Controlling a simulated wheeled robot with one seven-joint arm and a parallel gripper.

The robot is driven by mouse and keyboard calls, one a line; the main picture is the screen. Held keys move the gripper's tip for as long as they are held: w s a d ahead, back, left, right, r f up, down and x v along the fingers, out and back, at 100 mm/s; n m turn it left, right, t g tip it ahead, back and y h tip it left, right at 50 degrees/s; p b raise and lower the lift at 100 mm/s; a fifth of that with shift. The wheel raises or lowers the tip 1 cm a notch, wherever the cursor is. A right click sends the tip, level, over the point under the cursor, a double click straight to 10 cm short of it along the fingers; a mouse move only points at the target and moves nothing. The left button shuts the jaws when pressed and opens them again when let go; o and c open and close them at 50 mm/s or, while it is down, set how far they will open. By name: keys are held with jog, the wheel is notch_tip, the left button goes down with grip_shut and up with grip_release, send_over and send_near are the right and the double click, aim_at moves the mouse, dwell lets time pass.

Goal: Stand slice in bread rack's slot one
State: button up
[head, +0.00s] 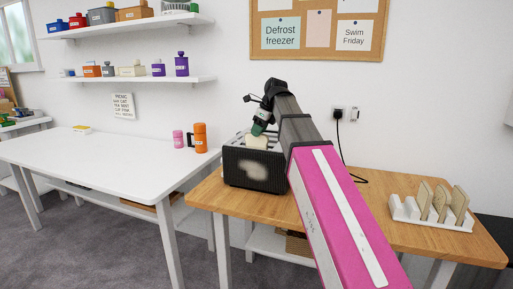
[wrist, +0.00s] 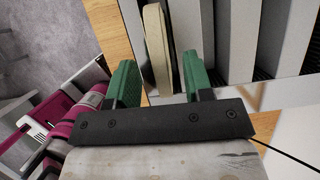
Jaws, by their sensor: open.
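A pale bread slice (head: 257,142) stands upright, sticking out of the top of the dark toaster (head: 272,172) on the wooden table. My gripper (head: 262,126) is above the toaster, close to the slice. In the wrist view, the green fingers of my gripper (wrist: 159,75) are apart, and the slice (wrist: 155,45) stands edge-on between their tips, nearer the right finger. I cannot tell whether either finger touches it. The white bread rack (head: 438,224) stands at the table's right. Three slices (head: 441,203) stand in its middle and right slots; its left slots look empty.
A black cable (head: 357,179) runs from a wall socket (head: 338,114) behind my arm.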

aim_at(255, 139)
jog(key=shift+x, duration=2.25)
jog(key=shift+f, duration=0.1)
grip_shut()
